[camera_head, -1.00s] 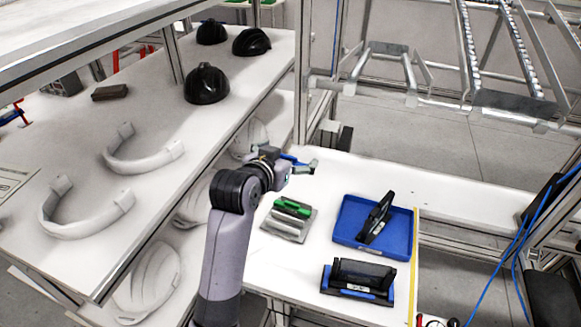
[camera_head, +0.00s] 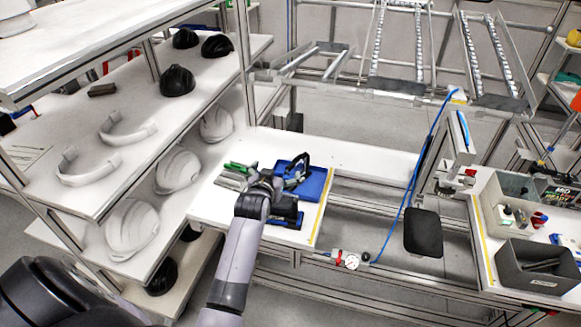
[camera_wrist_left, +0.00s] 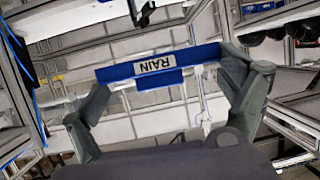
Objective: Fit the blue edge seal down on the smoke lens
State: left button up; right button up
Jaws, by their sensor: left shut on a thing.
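My left gripper (camera_head: 272,178) reaches over the small white table in the head view. In the left wrist view its two grey fingers (camera_wrist_left: 170,85) are shut on the blue edge seal (camera_wrist_left: 113,73), a straight blue bar with a white RAIN label that appears upside down. The seal cannot be made out in the head view. A dark piece that looks like the smoke lens (camera_head: 286,205) sits in a black holder with blue ends (camera_head: 299,219), just beyond my wrist and partly hidden by it. I cannot tell the gap between seal and lens. My right gripper is not in view.
A blue tray (camera_head: 319,187) with a black frame-like part (camera_head: 299,163) lies behind the holder. A metal block with a green part (camera_head: 234,168) is left of my gripper. A shelf with helmet shells (camera_head: 178,170) stands left. Grey bins (camera_head: 540,266) are far right.

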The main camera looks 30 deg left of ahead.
pick_arm(q)
jog(key=shift+f, duration=0.1)
jog(key=shift+a+f, duration=0.15)
jog(key=shift+a, duration=0.05)
jog(key=shift+w+a+f, duration=0.1)
jog(key=shift+w+a, duration=0.05)
jog(key=shift+a, duration=0.15)
jog(key=shift+d+p, duration=0.2)
jog(key=shift+p, duration=0.1)
jog(key=shift+f+b, duration=0.5)
jog(key=shift+f, duration=0.05)
jog(key=shift+f+b, duration=1.4)
jog(key=shift+f, duration=0.95)
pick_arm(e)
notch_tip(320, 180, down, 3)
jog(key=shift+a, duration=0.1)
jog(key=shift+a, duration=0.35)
